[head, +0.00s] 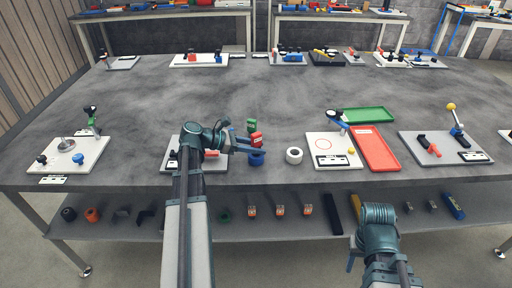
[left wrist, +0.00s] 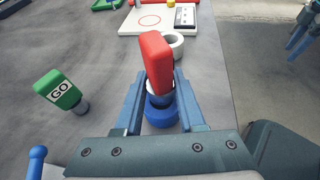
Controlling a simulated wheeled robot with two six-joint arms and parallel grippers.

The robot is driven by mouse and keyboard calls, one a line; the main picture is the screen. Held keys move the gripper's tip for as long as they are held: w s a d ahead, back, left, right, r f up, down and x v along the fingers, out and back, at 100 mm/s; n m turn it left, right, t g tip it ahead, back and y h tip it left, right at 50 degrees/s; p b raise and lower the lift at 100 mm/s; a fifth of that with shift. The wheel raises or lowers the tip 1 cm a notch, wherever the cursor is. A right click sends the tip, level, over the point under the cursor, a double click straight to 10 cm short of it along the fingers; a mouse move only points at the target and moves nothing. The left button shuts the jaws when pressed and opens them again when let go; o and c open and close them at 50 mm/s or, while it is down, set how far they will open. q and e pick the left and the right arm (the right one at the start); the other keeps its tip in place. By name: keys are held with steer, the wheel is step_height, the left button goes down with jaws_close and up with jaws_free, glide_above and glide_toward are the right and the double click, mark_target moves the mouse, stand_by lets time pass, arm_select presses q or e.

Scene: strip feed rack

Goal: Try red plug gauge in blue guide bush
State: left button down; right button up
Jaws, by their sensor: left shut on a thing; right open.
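My left gripper (head: 252,144) is shut on the red plug gauge (head: 256,138), gripping it below its red handle (left wrist: 157,62). The blue guide bush (head: 256,159) stands on the table directly below the gauge. In the left wrist view the blue guide bush (left wrist: 161,116) shows between the fingers, under the gauge. The gauge's lower end is partly hidden, so I cannot tell whether it is inside the bush or just above it. My right gripper (head: 352,256) is low in front of the table edge, open and empty; its fingers also show in the left wrist view (left wrist: 302,32).
A green GO gauge (left wrist: 58,90) stands left of the bush in the left wrist view. A white bush (head: 293,156) is right of the blue one. Beyond it are a white fixture board (head: 318,144), a red tray (head: 376,150) and a green tray (head: 365,114). The table middle is clear.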

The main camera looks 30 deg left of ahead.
arm_select(q)
steer(key=shift+f+b, duration=0.5)
steer(key=shift+r, duration=0.15)
steer(key=shift+r+p, duration=0.35)
steer(key=shift+p, duration=0.15)
steer(key=shift+a, duration=0.1)
stand_by(0.5)
steer(key=shift+f+b, duration=0.5)
steer(key=shift+b, duration=0.05)
stand_by(0.9)
steer(key=shift+r, duration=0.1)
steer(key=shift+r+p, duration=0.4)
steer(key=shift+p, duration=0.1)
stand_by(0.4)
